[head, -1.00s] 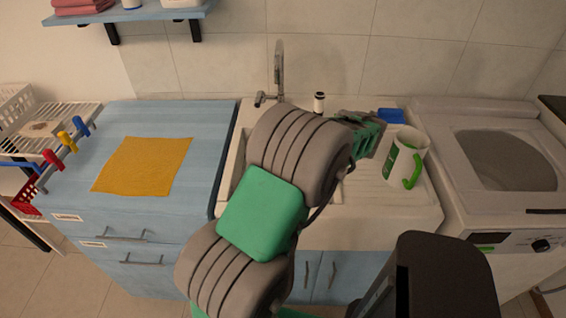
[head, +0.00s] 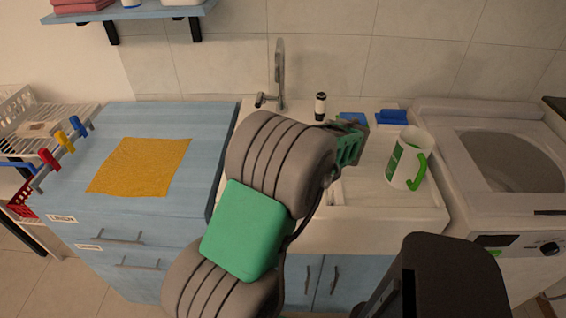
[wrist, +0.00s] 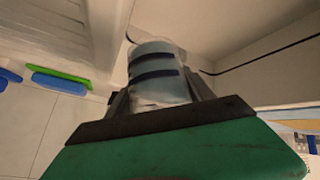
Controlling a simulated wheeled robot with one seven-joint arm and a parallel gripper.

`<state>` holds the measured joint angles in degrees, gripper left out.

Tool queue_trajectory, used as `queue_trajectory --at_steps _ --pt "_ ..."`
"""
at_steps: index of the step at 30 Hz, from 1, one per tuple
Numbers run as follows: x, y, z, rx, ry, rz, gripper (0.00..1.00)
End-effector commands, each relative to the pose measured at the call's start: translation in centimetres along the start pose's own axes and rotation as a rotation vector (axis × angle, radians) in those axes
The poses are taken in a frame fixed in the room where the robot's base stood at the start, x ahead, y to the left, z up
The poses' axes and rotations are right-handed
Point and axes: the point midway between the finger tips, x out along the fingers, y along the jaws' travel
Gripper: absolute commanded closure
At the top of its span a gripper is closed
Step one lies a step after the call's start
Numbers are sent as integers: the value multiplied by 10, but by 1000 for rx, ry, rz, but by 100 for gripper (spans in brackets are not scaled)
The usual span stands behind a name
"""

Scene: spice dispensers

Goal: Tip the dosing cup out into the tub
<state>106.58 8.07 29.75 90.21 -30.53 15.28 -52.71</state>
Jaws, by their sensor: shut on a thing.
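My gripper (wrist: 158,95) is shut on the dosing cup (wrist: 156,65), a clear, bluish cup with dark bands, seen between the fingers in the wrist view. In the head view my gripper (head: 351,146) is above the sink area, and the cup cannot be made out there. I cannot tell how far the cup is tilted or what is in it. The white sink tub (head: 385,232) lies below my arm. Its basin is largely hidden behind the arm, and its ribbed drainboard is to the right.
A white jug (head: 401,162) with a green handle stands on the drainboard, right of my gripper. A blue block (head: 391,116) and a dark bottle with a white band (head: 320,106) are at the back. The tap (head: 279,75) rises behind my arm. A yellow cloth (head: 140,165) lies on the left cabinet.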

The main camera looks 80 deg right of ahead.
Motion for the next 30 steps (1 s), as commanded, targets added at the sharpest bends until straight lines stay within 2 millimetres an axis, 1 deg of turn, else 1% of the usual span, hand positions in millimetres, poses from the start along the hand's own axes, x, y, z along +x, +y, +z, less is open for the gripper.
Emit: queue_trajectory --at_steps 6,30 --pt "5 -5 3 -21 -8 19 100" --pt "2 -10 -4 -86 -39 78 100"
